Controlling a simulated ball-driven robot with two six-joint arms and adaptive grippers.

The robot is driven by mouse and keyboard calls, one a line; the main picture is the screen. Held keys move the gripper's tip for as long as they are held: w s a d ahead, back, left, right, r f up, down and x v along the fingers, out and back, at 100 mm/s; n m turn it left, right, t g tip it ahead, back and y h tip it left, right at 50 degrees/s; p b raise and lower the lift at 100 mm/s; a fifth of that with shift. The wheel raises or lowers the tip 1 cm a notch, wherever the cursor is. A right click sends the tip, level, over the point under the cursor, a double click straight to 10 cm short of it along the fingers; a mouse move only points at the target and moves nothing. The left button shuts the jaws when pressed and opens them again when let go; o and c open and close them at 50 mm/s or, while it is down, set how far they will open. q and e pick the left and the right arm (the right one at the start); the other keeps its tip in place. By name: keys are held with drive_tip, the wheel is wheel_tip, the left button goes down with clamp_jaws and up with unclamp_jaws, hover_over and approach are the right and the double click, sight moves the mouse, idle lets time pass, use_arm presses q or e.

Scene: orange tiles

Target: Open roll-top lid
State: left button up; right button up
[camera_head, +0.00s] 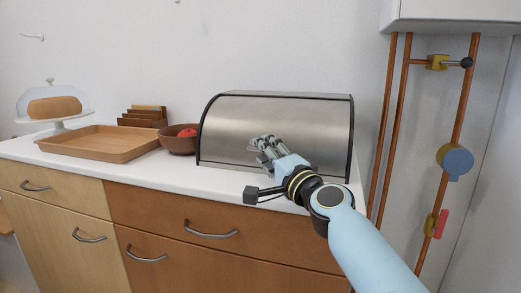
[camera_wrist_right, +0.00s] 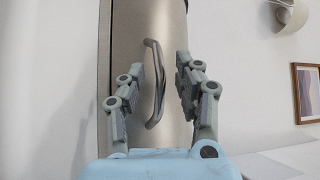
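The roll-top bread box stands on the white counter, and its brushed-metal lid (camera_head: 285,115) is down over the front. In the right wrist view the lid (camera_wrist_right: 135,30) carries a curved metal handle (camera_wrist_right: 156,85). My right gripper (camera_head: 264,146) is in front of the lid's lower middle. In the right wrist view its two fingers (camera_wrist_right: 152,95) are spread apart, one on each side of the handle, with gaps to it. In the head view the handle is hidden behind the gripper. My left gripper is not in view.
A bowl with a red fruit (camera_head: 187,132) stands just left of the box. Farther left are a wooden tray (camera_head: 97,143) and a domed cake stand (camera_head: 55,103). Copper pipes with valves (camera_head: 455,160) run up the wall at right, beneath a white cabinet (camera_head: 455,12).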

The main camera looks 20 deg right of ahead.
drive_tip(key=shift+x, duration=0.9)
drive_tip(key=shift+c, duration=0.5)
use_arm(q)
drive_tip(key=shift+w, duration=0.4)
use_arm(e)
clamp_jaws()
drive_tip(key=shift+f, duration=0.1)
